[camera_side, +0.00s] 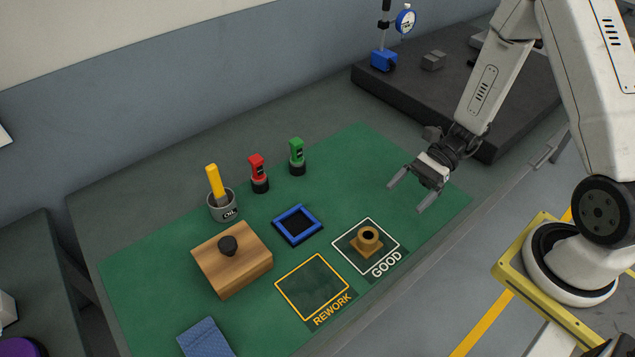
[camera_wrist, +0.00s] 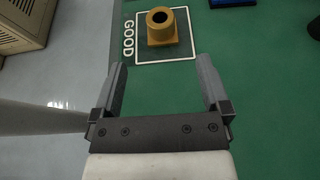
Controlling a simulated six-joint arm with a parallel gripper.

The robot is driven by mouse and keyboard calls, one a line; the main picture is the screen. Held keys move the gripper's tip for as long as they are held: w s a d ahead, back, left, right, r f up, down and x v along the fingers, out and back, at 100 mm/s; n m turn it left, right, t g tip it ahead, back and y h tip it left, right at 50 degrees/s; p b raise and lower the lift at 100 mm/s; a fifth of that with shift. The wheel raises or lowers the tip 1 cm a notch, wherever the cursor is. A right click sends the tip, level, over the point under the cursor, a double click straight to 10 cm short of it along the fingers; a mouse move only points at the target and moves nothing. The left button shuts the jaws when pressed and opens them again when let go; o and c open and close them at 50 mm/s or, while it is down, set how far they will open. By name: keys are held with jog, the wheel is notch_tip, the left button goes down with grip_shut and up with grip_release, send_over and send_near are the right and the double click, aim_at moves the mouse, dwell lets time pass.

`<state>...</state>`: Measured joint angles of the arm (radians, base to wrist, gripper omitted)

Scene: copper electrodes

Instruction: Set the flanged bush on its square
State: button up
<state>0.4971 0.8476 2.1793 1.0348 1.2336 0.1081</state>
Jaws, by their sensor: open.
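The flanged bush (camera_side: 367,239) is copper-brown, with a round collar and bore on a square flange. It stands upright inside the white-outlined square (camera_side: 347,263) marked GOOD on the green mat. In the wrist view the bush (camera_wrist: 161,27) stands inside the white outline at the top of the picture, ahead of the fingers. My gripper (camera_side: 407,197) is open and empty, up and to the right of the bush in the side view, apart from it. In the wrist view my gripper's two fingers (camera_wrist: 162,88) are spread wide with nothing between them.
A yellow-outlined REWORK square (camera_side: 279,290) is empty. A dark slab (camera_side: 405,94) lies behind.

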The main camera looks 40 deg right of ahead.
dwell(0.5)
jog(key=shift+s+a+r+n+g+h, duration=0.15)
jog(key=shift+s+n+g+h, duration=0.25)
jog(key=shift+n, duration=0.15)
jog(key=shift+s+a+r+n+g+h, duration=0.15)
jog(key=shift+s+n+g+h, duration=0.1)
jog(key=shift+n+g+h, duration=0.25)
jog(key=n+h, duration=0.1)
jog(key=s+n+g+h, duration=0.1)
jog(key=shift+s+r+n, duration=0.15)
jog(key=shift+r+n, duration=0.2)
notch_tip(320, 180, up, 8)
jog(key=w+d+n+t+h, duration=0.1)
jog(key=w+n+t+h, duration=0.1)
jog(key=n+t+h, duration=0.3)
jog(key=shift+w+d+n+h, duration=0.2)
jog(key=shift+n+h, duration=2.1)
jog(key=shift+n, duration=1.8)
jog(key=shift+f, duration=0.1)
